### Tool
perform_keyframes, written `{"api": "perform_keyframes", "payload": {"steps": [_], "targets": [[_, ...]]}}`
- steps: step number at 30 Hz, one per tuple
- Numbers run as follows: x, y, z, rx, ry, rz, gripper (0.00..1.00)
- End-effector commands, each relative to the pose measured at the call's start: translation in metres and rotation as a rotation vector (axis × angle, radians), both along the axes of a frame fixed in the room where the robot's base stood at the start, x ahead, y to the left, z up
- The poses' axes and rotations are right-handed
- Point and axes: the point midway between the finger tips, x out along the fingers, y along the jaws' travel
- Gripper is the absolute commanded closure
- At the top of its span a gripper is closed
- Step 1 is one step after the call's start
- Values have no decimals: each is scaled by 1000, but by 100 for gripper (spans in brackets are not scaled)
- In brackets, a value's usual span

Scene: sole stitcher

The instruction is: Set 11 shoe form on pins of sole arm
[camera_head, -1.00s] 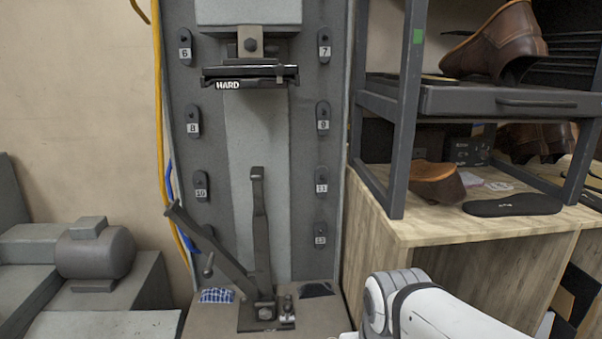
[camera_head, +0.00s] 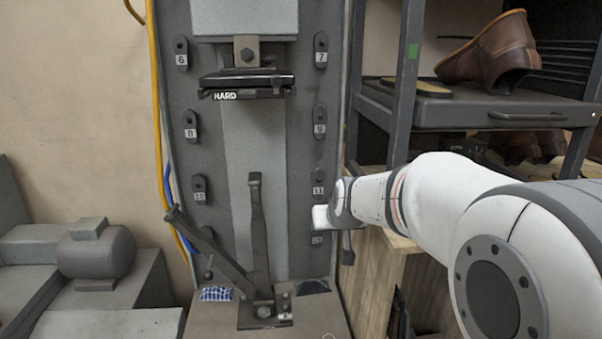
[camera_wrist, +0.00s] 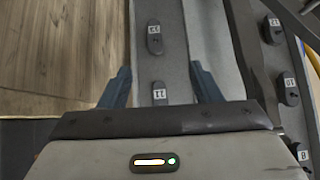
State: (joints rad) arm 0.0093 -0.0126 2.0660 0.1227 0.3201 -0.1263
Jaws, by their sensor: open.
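The shoe form 11 (camera_head: 318,186) is a small dark oval piece with a white number tag, on the right side of the grey machine panel. In the wrist view form 11 (camera_wrist: 159,93) lies between my two fingers, its near part hidden by the gripper body. My gripper (camera_wrist: 163,85) is open with nothing clamped. In the head view my gripper (camera_head: 345,246) is just below and right of form 11, partly hidden by my arm. A dark upright arm (camera_head: 257,225), possibly the sole arm, stands at the panel's foot; I cannot make out its pins.
Forms 7 (camera_head: 321,52), 9 (camera_head: 320,122) and others hang on the panel. A black plate marked HARD (camera_head: 246,92) juts out above the upright arm. A slanted lever (camera_head: 205,247) stands left of it. A shelf rack (camera_head: 404,85) with shoes is at right.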

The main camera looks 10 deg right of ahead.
Motion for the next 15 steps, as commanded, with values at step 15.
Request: {"api": "perform_keyframes", "payload": {"steps": [15], "targets": [[138, -7, 47, -19, -300, -32, 42]]}}
